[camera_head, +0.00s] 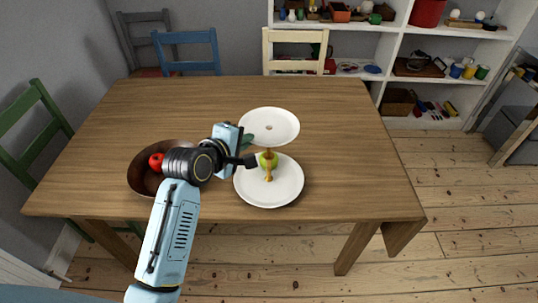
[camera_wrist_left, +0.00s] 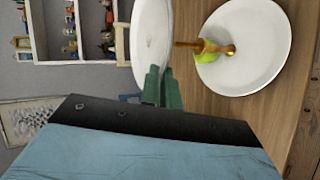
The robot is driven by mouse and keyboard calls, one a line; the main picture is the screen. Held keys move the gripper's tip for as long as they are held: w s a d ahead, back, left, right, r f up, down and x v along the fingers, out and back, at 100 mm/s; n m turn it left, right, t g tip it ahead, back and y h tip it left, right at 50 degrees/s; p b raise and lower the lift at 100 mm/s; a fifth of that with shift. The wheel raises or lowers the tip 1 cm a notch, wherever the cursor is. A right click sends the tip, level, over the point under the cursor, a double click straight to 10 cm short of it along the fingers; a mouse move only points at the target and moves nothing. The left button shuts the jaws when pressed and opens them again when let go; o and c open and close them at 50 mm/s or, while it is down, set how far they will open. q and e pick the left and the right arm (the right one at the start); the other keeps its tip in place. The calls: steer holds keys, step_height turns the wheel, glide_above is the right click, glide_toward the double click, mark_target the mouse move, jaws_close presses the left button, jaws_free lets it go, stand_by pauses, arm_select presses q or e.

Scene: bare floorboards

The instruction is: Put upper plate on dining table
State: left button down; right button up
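The white upper plate (camera_head: 270,124), with a small hole at its middle, sits level above the lower plate (camera_head: 254,196). A gold-brown post (camera_head: 268,172) rises from the lower plate. The hole shows no post through it, and I cannot tell whether the post touches the upper plate. My left gripper (camera_head: 247,143) is at the upper plate's near-left rim. In the left wrist view its green fingers (camera_wrist_left: 162,88) are close together around the rim of the upper plate (camera_wrist_left: 151,40). The dining table (camera_head: 340,130) is wooden. My right gripper is out of view.
A green apple (camera_head: 264,161) is beside the post on the lower plate. A brown bowl (camera_head: 139,179) with a red apple (camera_head: 156,161) stands left, partly behind my arm. The table's right side and far left are clear. Blue (camera_head: 187,50), cream (camera_head: 294,50) and green (camera_head: 27,130) chairs surround it.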

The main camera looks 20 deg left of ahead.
arm_select(q)
step_height(320, 180, down, 10)
steer(key=b, duration=0.1)
steer(key=shift+r, duration=0.25)
steer(key=shift+f, duration=0.1)
steer(key=c, duration=2)
jaws_free()
steer(key=shift+f, duration=0.1)
steer(key=o, duration=0.4)
steer(key=shift+c, duration=0.2)
